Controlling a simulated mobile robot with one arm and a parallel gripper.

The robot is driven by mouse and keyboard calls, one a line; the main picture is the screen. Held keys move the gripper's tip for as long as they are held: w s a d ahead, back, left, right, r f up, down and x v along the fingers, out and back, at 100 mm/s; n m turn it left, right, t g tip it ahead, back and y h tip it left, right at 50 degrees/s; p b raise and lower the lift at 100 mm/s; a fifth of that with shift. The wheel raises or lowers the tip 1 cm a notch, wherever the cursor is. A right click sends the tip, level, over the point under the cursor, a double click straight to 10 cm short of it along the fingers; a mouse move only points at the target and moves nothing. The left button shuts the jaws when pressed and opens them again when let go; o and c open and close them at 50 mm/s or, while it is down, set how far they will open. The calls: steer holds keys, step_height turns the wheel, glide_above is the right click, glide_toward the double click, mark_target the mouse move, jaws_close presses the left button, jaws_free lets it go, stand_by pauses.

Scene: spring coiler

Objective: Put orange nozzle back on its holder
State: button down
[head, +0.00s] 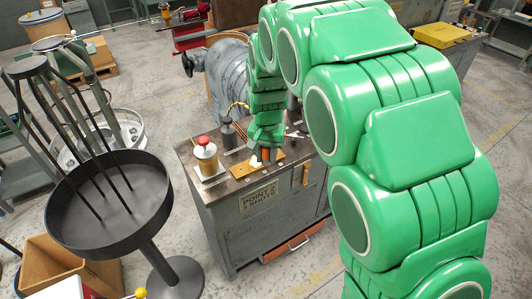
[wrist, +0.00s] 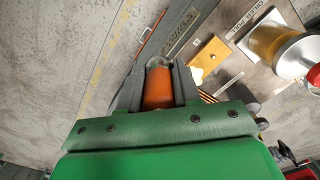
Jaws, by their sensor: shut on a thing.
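The orange nozzle (wrist: 158,88) sits between the dark fingers of my gripper (wrist: 158,92) in the wrist view, with a pale rounded tip pointing away from the wrist. My gripper (head: 265,155) is shut on it in the head view, low over the front part of the cabinet top. A small wooden plate (head: 239,173) lies on the cabinet top close below and left of the gripper. In the wrist view the wooden plate (wrist: 211,52) is to the right of the nozzle, with a small dark spot on it. I cannot tell from these frames whether this plate is the holder.
A red-capped canister (head: 206,155) stands on the left of the grey cabinet (head: 240,225); it also shows in the wrist view (wrist: 282,48). A black round pan (head: 75,222) with rods stands at left. Floor in front is mostly free.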

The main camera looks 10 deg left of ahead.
steer(key=w+a+f, duration=0.2)
steer(key=w, duration=0.6)
steer(key=w+a+f, duration=0.1)
steer(key=w+a, duration=0.2)
steer(key=w, duration=0.4)
steer(key=w+a+f, duration=0.2)
steer(key=w+a, duration=0.1)
steer(key=w, duration=0.5)
steer(key=shift+w+f, duration=0.3)
steer(key=shift+f, duration=0.05)
steer(key=shift+f, duration=0.1)
steer(key=shift+f, duration=2.95)
steer(key=shift+f, duration=0.55)
steer(key=c, duration=0.7)
jaws_free()
steer(key=shift+r, duration=0.15)
